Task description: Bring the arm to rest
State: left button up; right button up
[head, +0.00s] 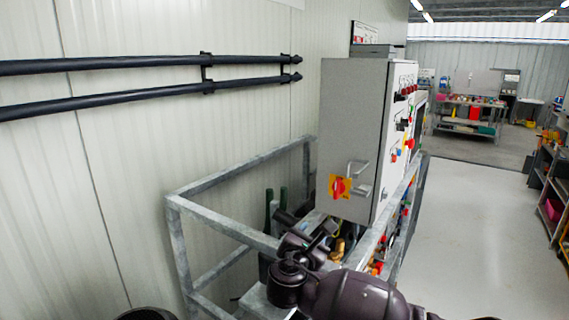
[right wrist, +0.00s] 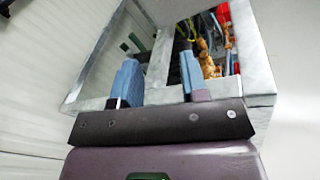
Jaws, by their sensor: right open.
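My right arm reaches in from the bottom right of the head view, over the metal frame of the pump stand. My right gripper (head: 306,226) is dark and open in front of the grey control cabinet. In the right wrist view its two blue finger pads (right wrist: 158,68) stand wide apart with nothing between them. They point toward the galvanised frame and the pump parts behind it. My left gripper is not in view.
The galvanised frame (head: 222,227) surrounds the gripper closely. The grey cabinet (head: 352,120) with a red-and-yellow switch (head: 340,187) stands behind it. Two black pipes (head: 150,97) run along the left wall. The floor (head: 480,220) at the right is clear, with shelves (head: 550,185) beyond.

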jog(key=s+a+m+g+y, duration=0.1)
jog(key=s+a+m+y, duration=0.2)
jog(key=a+m+y, duration=0.6)
pick_arm(q)
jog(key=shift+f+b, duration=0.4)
jog(key=shift+b, duration=0.4)
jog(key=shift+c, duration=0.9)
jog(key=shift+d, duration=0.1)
pick_arm(e)
jog(key=s+d+f+m+g+h, duration=0.2)
jog(key=s+d+f+m, duration=1.5)
jog(key=s+d+f, duration=1.3)
jog(key=shift+s+d+f+g+h, duration=0.4)
jog(key=shift+s+g, duration=0.5)
jog(key=shift+s, duration=0.3)
